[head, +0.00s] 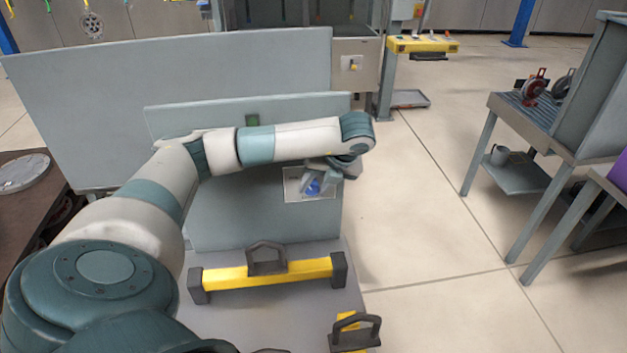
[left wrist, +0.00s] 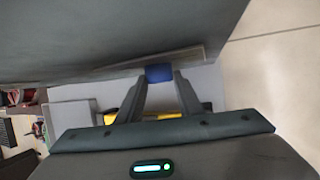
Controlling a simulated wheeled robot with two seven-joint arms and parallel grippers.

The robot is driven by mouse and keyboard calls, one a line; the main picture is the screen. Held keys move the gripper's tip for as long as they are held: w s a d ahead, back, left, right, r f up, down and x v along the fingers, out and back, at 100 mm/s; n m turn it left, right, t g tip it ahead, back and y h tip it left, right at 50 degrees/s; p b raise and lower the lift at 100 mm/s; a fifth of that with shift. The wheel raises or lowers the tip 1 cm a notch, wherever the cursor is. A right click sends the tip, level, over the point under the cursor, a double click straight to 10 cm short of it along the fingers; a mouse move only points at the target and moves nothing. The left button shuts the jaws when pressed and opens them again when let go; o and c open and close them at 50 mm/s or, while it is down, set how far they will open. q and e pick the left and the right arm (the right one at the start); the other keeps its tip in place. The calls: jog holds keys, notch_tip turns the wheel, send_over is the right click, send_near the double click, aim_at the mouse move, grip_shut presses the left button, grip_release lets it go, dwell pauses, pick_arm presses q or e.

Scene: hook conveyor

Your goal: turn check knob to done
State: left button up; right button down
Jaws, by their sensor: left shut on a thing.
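The check knob (head: 313,188) is blue and sits on a pale plate (head: 296,184) on the grey upright panel (head: 225,215). My left gripper (head: 315,180) reaches over the panel's front from the left and is shut on the knob. In the left wrist view the blue knob (left wrist: 159,73) sits between the two fingertips (left wrist: 160,80). The knob's pointer and any labels are too small or hidden to read. My right gripper is not in view.
Below the panel is a yellow bar (head: 290,272) with dark end blocks and a dark handle (head: 266,257). A second dark handle (head: 358,331) stands at the front. A grey workbench (head: 530,115) is at the right. The floor between is clear.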

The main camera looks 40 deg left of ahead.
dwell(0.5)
pick_arm(q)
jog(key=o, duration=1.1)
jog(key=shift+c, duration=0.2)
jog(key=shift+w+d+r, duration=0.1)
jog(key=shift+p+v, duration=0.45)
jog(key=shift+v, duration=0.7)
jog(key=v, duration=1.4)
jog(key=shift+w+d+r, duration=0.25)
jog(key=shift+d, duration=0.1)
